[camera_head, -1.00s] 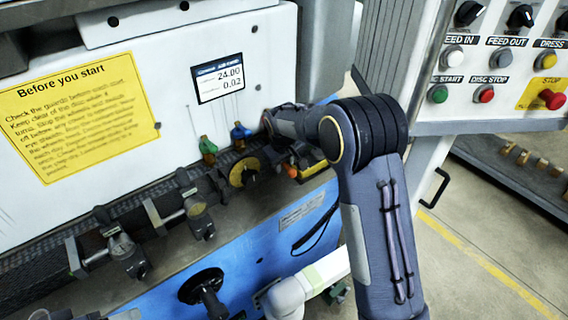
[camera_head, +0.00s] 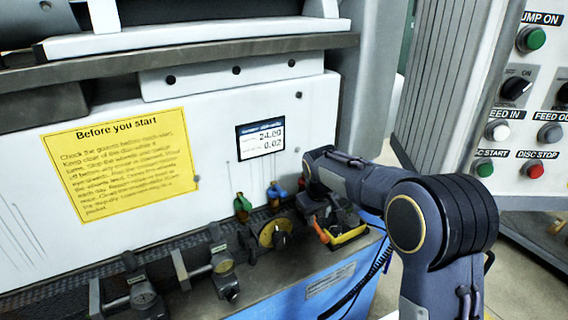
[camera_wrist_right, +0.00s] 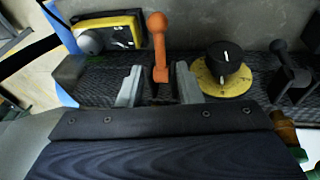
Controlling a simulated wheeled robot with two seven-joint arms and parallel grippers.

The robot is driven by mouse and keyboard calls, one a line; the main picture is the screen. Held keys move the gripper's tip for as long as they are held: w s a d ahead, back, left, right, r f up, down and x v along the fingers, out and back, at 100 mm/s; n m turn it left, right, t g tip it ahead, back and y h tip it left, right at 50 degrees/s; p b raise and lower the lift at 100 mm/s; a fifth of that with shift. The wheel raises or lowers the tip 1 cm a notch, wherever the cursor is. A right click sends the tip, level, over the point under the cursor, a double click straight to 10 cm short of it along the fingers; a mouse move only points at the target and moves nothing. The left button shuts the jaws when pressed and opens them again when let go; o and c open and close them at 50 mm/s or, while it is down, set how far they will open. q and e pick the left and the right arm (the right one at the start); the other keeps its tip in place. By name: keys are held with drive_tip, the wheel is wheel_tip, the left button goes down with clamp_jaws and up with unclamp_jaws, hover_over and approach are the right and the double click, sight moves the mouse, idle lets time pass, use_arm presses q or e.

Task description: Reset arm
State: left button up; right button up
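My right arm reaches in from the right in the head view, with its right gripper (camera_head: 322,214) over the machine's ledge, partly hidden by its own wrist. In the right wrist view the right gripper (camera_wrist_right: 158,84) is open, with two grey fingers apart. An orange lever (camera_wrist_right: 158,45) stands upright between and just beyond the fingers, with a gap visible on each side. The orange lever also shows in the head view (camera_head: 320,230), close to the gripper. My left gripper is not in view.
A yellow-ringed black knob (camera_wrist_right: 225,68) and a yellow box (camera_wrist_right: 108,35) flank the lever. Green (camera_head: 242,204) and blue (camera_head: 277,190) handles stand left of the gripper. A button panel (camera_head: 520,130) is at the right. A yellow sign (camera_head: 120,165) is on the machine front.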

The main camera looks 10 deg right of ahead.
drive_tip(key=s+d+r+m+y, duration=0.2)
drive_tip(key=s+r, duration=0.1)
drive_tip(key=s, duration=0.6)
drive_tip(key=s+d+r+m+y, duration=0.1)
drive_tip(key=s+d+r+y, duration=0.15)
drive_tip(key=s, duration=0.75)
drive_tip(key=s+a+f+m+t, duration=0.1)
drive_tip(key=s, duration=0.7)
drive_tip(key=s+a+f+m+t, duration=0.1)
drive_tip(key=s+a+f, duration=0.1)
drive_tip(key=s, duration=0.7)
drive_tip(key=shift+a, duration=0.3)
drive_tip(key=shift+y, duration=0.25)
